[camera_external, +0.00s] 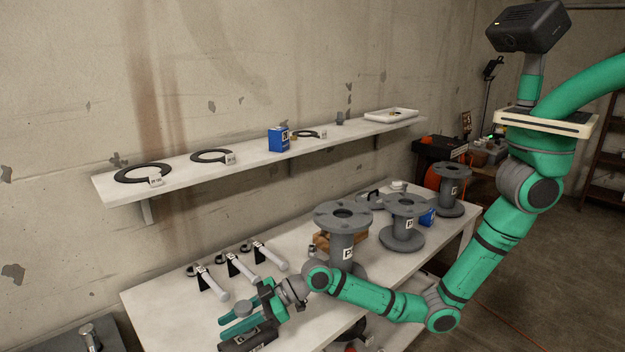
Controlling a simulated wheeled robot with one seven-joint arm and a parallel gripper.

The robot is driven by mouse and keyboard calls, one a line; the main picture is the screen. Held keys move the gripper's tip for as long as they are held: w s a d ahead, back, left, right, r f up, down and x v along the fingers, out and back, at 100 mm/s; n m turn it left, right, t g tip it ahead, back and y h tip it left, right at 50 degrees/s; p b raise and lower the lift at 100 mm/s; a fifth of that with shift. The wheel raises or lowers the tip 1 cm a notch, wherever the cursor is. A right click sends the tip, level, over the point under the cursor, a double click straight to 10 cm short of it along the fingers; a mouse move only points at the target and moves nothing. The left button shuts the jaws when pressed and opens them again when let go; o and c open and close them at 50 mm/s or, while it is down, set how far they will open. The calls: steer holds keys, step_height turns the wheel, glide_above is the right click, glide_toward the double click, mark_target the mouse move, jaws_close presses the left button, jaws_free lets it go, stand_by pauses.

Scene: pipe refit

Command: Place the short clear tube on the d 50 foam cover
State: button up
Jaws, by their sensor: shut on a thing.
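My gripper (232,322) is low over the near left end of the white table (168,312), its teal fingers pointing left. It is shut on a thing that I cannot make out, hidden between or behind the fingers. A dark block with a small white label (238,344) shows just below the fingers, at the bottom edge of the picture. I cannot tell whether it is the d 50 foam cover, or whether the fingers touch it. I cannot pick out the short clear tube.
Three white-handled tools (213,284) lie behind my gripper. Several grey flanged pipe pieces (403,222) stand to the right, close to my arm. A wall shelf (190,180) holds black rings (142,173), a blue box (278,139) and a white tray (391,115).

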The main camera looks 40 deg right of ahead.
steer(key=shift+f, duration=0.6)
steer(key=shift+f, duration=0.1)
steer(key=o, duration=1)
steer(key=shift+o, duration=0.2)
steer(key=shift+d, duration=0.1)
steer(key=v, duration=1.2)
steer(key=shift+s, duration=0.1)
